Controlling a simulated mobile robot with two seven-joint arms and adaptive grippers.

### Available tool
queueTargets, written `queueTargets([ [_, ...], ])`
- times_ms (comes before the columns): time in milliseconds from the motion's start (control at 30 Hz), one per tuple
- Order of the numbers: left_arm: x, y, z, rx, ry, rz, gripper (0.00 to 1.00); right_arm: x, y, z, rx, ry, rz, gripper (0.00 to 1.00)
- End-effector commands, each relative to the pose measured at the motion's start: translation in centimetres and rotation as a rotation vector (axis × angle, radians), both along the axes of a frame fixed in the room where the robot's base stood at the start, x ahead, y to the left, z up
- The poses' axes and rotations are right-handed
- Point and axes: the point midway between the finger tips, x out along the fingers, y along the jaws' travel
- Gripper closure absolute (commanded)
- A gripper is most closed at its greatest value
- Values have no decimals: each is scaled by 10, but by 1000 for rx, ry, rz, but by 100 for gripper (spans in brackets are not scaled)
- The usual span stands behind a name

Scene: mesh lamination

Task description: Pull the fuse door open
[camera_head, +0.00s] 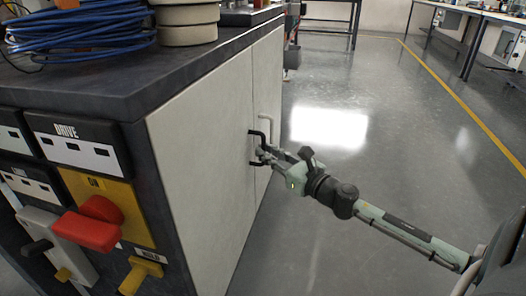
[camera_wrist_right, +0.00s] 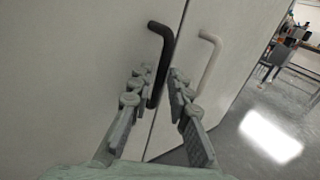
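The cabinet has two pale doors side by side, both standing shut. The nearer door (camera_head: 200,160) has a black bar handle (camera_wrist_right: 162,45), which also shows in the head view (camera_head: 252,134). The farther door (camera_wrist_right: 228,30) has a light grey handle (camera_wrist_right: 210,62). My right gripper (camera_wrist_right: 160,82) is at the black handle, one finger on each side of the bar. The fingers are apart, with a visible gap between the bar and the right finger. I cannot tell whether the left finger touches it. My left gripper is not in view.
The dark countertop (camera_head: 130,68) carries a coil of blue cable (camera_head: 80,28) and a spool (camera_head: 187,22). A red switch handle (camera_head: 92,225) juts from the cabinet's near end. The grey floor (camera_head: 345,190) right of the doors is clear.

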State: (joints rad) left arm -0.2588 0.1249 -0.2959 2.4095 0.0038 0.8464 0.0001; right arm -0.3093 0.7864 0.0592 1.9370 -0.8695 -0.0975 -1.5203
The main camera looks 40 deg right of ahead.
Motion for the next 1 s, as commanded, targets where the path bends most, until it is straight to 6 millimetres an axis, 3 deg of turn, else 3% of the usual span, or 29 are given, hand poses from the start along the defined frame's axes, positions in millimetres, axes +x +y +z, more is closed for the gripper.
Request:
queueTargets([
  [200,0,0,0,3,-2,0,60,18,2,0,2,-1,0,82],
  [500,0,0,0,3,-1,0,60,20,2,-1,4,1,-1,82],
  [667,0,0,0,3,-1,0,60,19,2,0,4,1,-1,100],
  [1000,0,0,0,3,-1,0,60,19,2,0,4,1,-1,100],
])
